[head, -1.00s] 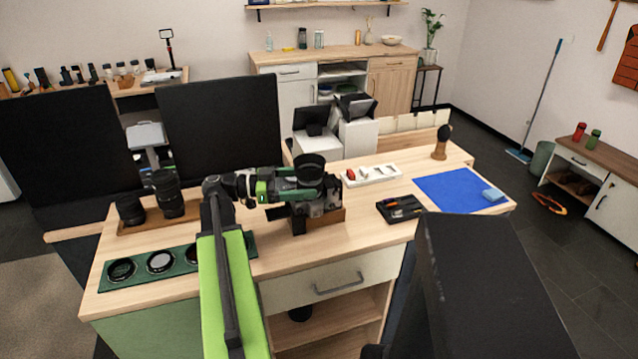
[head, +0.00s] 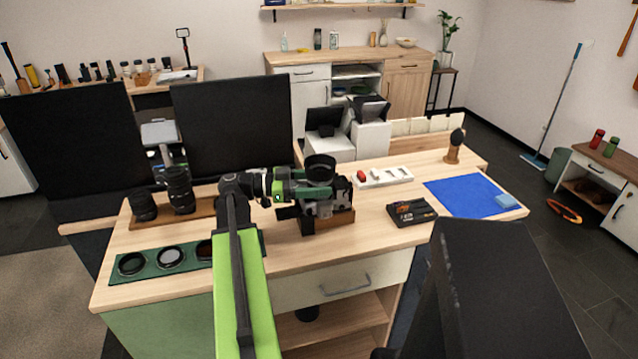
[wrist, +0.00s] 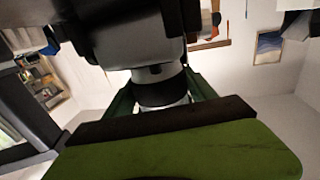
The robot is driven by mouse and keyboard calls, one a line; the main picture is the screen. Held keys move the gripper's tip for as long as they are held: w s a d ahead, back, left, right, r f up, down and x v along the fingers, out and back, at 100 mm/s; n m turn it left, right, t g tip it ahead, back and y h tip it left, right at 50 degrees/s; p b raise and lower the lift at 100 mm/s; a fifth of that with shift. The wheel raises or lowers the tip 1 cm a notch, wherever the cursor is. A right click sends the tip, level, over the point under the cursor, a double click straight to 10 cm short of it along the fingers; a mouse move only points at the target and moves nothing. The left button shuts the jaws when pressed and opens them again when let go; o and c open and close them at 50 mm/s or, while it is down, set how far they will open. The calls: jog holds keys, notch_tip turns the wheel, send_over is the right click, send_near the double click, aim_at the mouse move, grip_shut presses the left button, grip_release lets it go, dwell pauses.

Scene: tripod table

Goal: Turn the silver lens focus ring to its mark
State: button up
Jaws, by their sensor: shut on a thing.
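A dark camera (head: 341,194) sits in a wooden cradle (head: 340,222) on the worktable. Its black lens points up, with a wide rim (head: 320,161) on top. My gripper (head: 316,180) reaches in from the left and is shut around the lens, below that rim. The ring's mark cannot be made out, and my fingers hide part of the lens.
Two upright lenses (head: 179,190) stand on a wooden tray at the left. A green mat (head: 150,276) with round filters lies in front. A white tray (head: 398,175), a black tool tray (head: 411,212) and a blue cloth (head: 462,196) lie to the right. Dark panels (head: 232,125) stand behind.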

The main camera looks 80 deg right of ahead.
jog(key=shift+s+a+n+t+h, duration=0.1)
jog(key=shift+a+n+t+h, duration=0.2)
jog(key=shift+n+h, duration=0.55)
jog(key=shift+d+n+t+h, duration=0.25)
jog(key=shift+n+t+h, duration=0.3)
jog(key=shift+h, duration=0.6)
jog(key=o, duration=1.4)
jog(key=shift+w, duration=0.25)
jog(key=v, duration=1.7)
jog(key=shift+a+f, duration=0.1)
jog(key=shift+f, duration=0.05)
